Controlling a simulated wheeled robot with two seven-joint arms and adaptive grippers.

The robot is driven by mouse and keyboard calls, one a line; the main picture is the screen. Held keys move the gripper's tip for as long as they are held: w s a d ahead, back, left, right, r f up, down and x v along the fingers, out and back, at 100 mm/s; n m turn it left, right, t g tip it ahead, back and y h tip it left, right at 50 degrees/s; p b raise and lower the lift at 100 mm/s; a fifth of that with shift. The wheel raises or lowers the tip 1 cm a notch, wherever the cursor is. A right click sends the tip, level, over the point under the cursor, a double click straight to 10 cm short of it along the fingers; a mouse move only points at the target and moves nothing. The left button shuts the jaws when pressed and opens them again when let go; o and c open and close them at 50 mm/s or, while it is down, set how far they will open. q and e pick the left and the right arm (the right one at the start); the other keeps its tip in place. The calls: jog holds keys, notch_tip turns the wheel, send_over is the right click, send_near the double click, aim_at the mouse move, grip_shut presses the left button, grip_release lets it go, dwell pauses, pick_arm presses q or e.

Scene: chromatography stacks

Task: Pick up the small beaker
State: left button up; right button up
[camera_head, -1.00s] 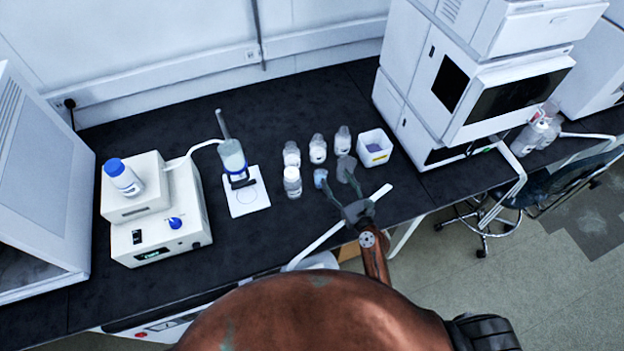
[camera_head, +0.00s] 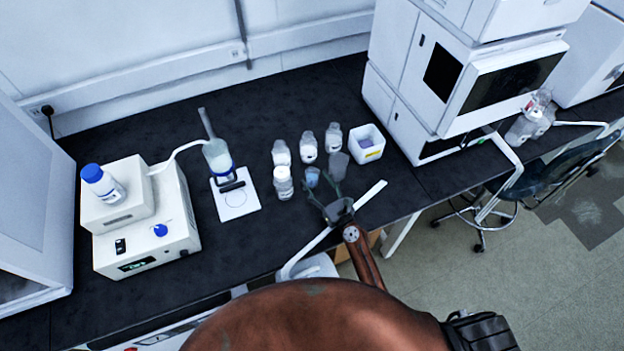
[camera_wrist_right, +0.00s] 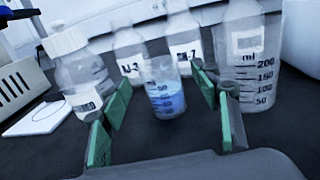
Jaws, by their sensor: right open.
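The small beaker (camera_head: 312,177) stands upright on the dark bench, in front of the bottles. In the right wrist view the small beaker (camera_wrist_right: 165,97) is clear, with graduation marks and blue liquid low inside. My right gripper (camera_head: 324,193) is open and empty on the near side of it. In the wrist view the green-padded fingers (camera_wrist_right: 163,100) point toward the beaker, which appears between their tips with a gap on each side. How far the tips reach along it is hard to tell. My left gripper is not in view.
A larger beaker (camera_wrist_right: 248,75) stands close to the right finger. A white-capped bottle (camera_wrist_right: 75,75) is close on the left, with other bottles (camera_head: 308,147) behind. A white box (camera_head: 367,145) stands farther right.

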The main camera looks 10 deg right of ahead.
aim_at(316, 180)
jog(key=x, duration=0.3)
jog(key=shift+w, duration=0.3)
jog(key=c, duration=1.2)
jog(key=shift+c, duration=0.7)
